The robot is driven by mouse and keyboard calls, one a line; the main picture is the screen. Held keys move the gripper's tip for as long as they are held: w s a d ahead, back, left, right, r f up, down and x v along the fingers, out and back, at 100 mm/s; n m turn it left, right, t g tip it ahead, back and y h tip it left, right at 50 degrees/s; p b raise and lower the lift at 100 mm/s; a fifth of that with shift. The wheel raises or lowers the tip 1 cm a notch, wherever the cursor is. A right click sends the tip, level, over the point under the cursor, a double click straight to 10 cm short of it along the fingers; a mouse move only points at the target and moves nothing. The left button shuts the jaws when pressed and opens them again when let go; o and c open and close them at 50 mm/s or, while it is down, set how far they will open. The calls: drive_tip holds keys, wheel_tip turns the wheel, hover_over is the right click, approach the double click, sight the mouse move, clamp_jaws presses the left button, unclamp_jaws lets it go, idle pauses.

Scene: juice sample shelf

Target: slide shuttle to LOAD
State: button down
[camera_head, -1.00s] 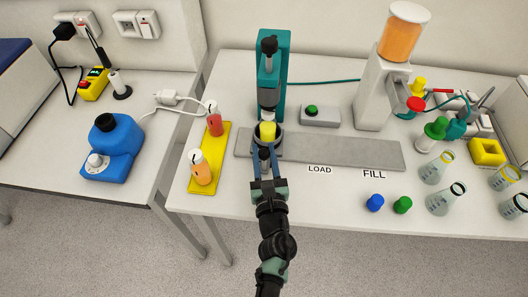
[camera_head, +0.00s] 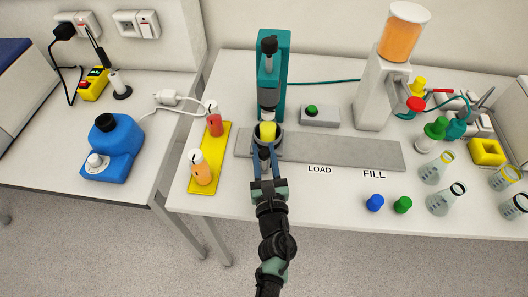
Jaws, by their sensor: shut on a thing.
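The shuttle (camera_head: 278,148) is a dark round holder on the left part of the grey rail (camera_head: 345,152). A yellow-capped bottle (camera_head: 268,130) stands in it, under the head of the teal press (camera_head: 273,75). The LOAD label (camera_head: 320,169) is on the table in front of the rail, to the right of the shuttle. The FILL label (camera_head: 374,174) is further right. My gripper (camera_head: 265,150) reaches in from the front and is shut on the shuttle. Its fingers partly hide the shuttle's front.
A green-button box (camera_head: 320,115) stands behind the rail. The juice dispenser (camera_head: 374,95) stands behind the FILL end. A yellow tray (camera_head: 222,142) with two bottles is at left. Blue (camera_head: 375,203) and green (camera_head: 403,205) caps lie in front. The rail right of the shuttle is clear.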

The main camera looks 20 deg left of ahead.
drive_tip(key=w+d, duration=0.1)
drive_tip(key=d, duration=0.4)
drive_tip(key=w+d+b, duration=0.1)
drive_tip(key=d, duration=0.3)
drive_tip(key=w+d, duration=0.2)
drive_tip(key=d, duration=0.3)
drive_tip(key=shift+w+d, duration=0.1)
drive_tip(key=shift+d, duration=0.2)
drive_tip(key=c, duration=0.6)
unclamp_jaws()
drive_tip(key=shift+a, duration=0.1)
drive_tip(key=b+v, duration=0.2)
drive_tip(key=v, duration=1.1)
